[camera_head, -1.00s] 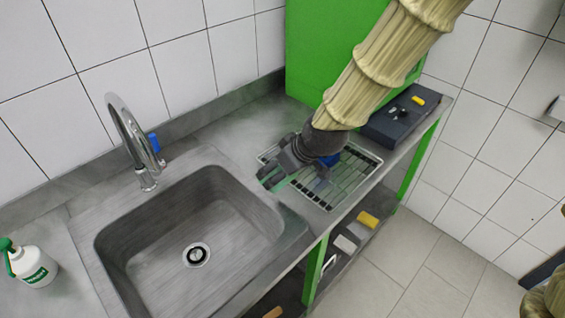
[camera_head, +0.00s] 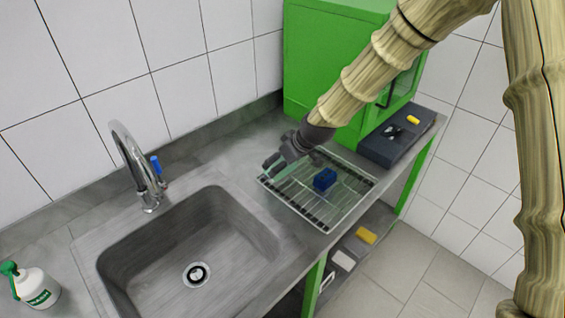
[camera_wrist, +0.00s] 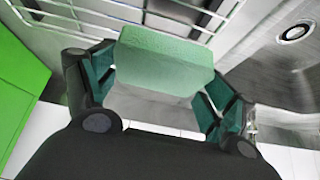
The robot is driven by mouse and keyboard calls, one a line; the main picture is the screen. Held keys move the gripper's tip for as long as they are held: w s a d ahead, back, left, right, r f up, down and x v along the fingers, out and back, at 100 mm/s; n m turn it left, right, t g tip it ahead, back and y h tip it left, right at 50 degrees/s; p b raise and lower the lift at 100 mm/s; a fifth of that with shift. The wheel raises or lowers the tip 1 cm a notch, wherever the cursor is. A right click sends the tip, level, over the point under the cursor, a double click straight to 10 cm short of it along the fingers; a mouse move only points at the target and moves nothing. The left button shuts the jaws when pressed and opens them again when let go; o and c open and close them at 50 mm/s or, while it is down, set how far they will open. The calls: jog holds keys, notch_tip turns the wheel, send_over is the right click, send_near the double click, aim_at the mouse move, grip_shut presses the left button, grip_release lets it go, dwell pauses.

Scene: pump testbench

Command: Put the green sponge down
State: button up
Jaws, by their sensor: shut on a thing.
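The pale green sponge (camera_wrist: 165,60) is between the two teal fingers of my gripper (camera_wrist: 158,85) in the wrist view. My gripper is shut on it. In the head view my gripper (camera_head: 276,165) is over the back left part of the wire drying rack (camera_head: 343,208), near the sink's right edge. The sponge is too small and covered to make out clearly there. In the wrist view the rack's wires (camera_wrist: 110,12) show behind the sponge. I cannot tell whether the sponge touches the rack.
A blue block (camera_head: 325,179) lies on the rack. The sink (camera_head: 190,245) with its tap (camera_head: 135,165) is to the left. A green cabinet (camera_head: 325,60) stands behind, and a dark case (camera_head: 392,143) is at the right. A spray bottle (camera_head: 37,288) is at the far left.

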jog(key=shift+w+f, duration=0.1)
jog(key=shift+w, duration=0.7)
jog(key=shift+f+p, duration=1)
jog(key=shift+f, duration=0.7)
jog(key=shift+f, duration=0.15)
jog(key=o, duration=1.1)
jog(key=shift+o, duration=0.2)
jog(key=shift+s+d+r, duration=0.15)
jog(key=shift+d+r, duration=0.15)
jog(key=shift+r, duration=0.3)
jog(key=b+v, duration=0.3)
jog(key=v, duration=0.8)
